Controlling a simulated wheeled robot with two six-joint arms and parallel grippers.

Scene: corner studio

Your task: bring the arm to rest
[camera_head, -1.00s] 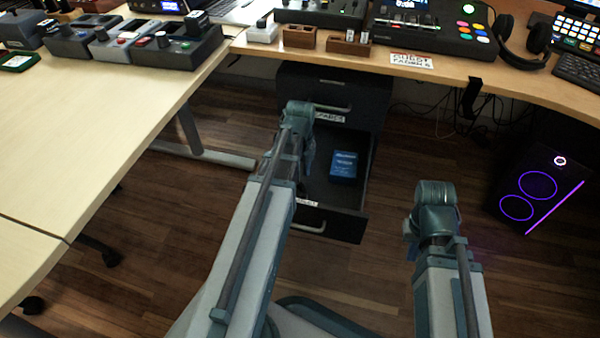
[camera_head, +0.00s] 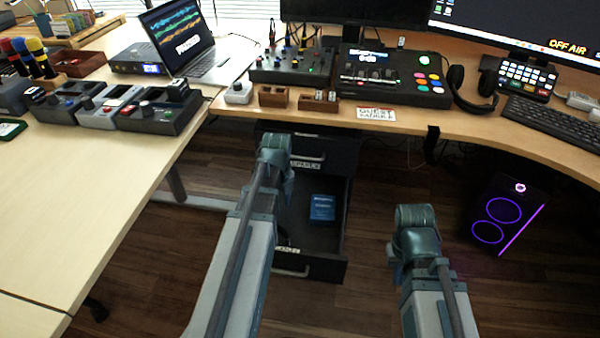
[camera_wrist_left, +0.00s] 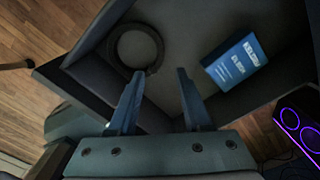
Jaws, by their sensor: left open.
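My left arm (camera_head: 245,230) reaches over the open lower drawer (camera_head: 330,235) of the dark cabinet under the desk. Its gripper is hidden in the head view. In the left wrist view my left gripper (camera_wrist_left: 160,72) is open, with nothing between its two fingers, above the drawer. A blue box (camera_head: 321,207) lies in the drawer; it also shows in the left wrist view (camera_wrist_left: 235,60), right of the fingers. A dark ring-shaped coil (camera_wrist_left: 135,47) lies in the drawer near the left fingertip. My right arm (camera_head: 425,270) is at the right; its gripper is out of view.
A pale table (camera_head: 80,190) is at the left. A black computer tower (camera_head: 503,218) with purple rings stands right. Floor between arms and tower is open.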

